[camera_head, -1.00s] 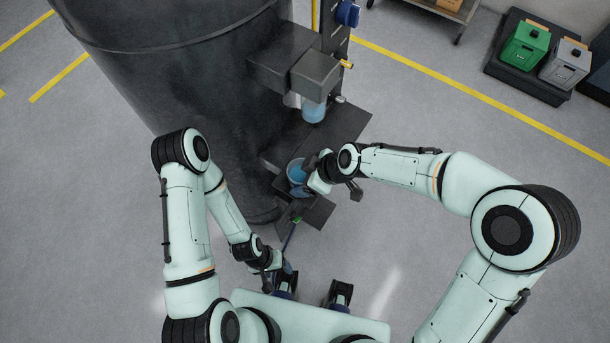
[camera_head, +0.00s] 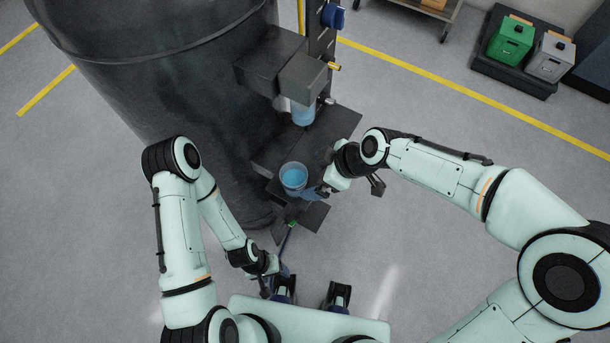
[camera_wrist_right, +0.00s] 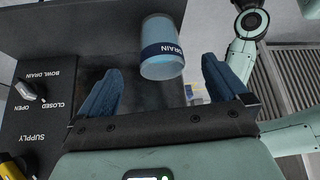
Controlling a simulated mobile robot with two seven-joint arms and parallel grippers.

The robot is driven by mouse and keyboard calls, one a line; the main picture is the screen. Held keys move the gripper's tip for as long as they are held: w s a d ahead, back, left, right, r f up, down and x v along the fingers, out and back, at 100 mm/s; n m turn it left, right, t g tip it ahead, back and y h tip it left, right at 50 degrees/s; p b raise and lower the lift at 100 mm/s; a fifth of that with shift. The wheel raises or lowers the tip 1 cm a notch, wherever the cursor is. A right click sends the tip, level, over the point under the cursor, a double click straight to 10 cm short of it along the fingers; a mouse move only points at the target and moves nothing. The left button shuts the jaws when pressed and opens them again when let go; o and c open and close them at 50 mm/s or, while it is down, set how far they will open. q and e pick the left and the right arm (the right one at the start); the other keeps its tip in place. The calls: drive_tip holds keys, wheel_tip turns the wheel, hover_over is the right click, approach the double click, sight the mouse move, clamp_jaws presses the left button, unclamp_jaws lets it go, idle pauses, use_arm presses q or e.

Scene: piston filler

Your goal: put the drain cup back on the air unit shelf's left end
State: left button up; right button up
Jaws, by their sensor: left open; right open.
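The drain cup (camera_head: 293,177) is a light blue, see-through cup, standing on the near, left part of the dark air unit shelf (camera_head: 323,135). In the right wrist view the cup (camera_wrist_right: 162,48) shows a dark band lettered DRAIN. My right gripper (camera_head: 318,192) is open, just to the right of and below the cup in the head view. In the wrist view its blue fingers (camera_wrist_right: 162,88) are spread wide, with the cup beyond their tips and nothing between them. My left gripper (camera_head: 272,284) is low, near my base, away from the cup; its fingers are partly hidden.
A blue bowl (camera_head: 303,113) hangs under the dark air unit block (camera_head: 300,80) behind the cup. A large dark tank (camera_head: 170,80) stands on the left. The wrist view shows a panel with a SUPPLY label and a drain knob (camera_wrist_right: 27,90).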

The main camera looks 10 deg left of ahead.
drive_tip(key=shift+v, duration=1.55)
drive_tip(key=s+d+f+m+h, duration=0.1)
drive_tip(key=s+d+f+m, duration=0.2)
drive_tip(key=f, duration=0.5)
drive_tip(key=d+f+m+g, duration=0.15)
drive_tip(key=f+m, duration=0.25)
drive_tip(key=f, duration=0.4)
drive_tip(key=s+d+f+m+t+h, duration=0.15)
drive_tip(key=d+f+m, duration=0.25)
drive_tip(key=f, duration=0.5)
drive_tip(key=s+d+f+m+g, duration=0.1)
drive_tip(key=s+d+f+m, duration=0.1)
drive_tip(key=s+f+m, duration=0.2)
drive_tip(key=s+d+f+m+g, duration=0.1)
drive_tip(key=s+d+f+m, duration=0.2)
drive_tip(key=s+f+m, duration=0.2)
drive_tip(key=s+f, duration=0.3)
drive_tip(key=s, duration=0.3)
drive_tip(key=shift+d, duration=0.25)
drive_tip(key=shift+r+h, duration=0.1)
drive_tip(key=shift+h, duration=0.15)
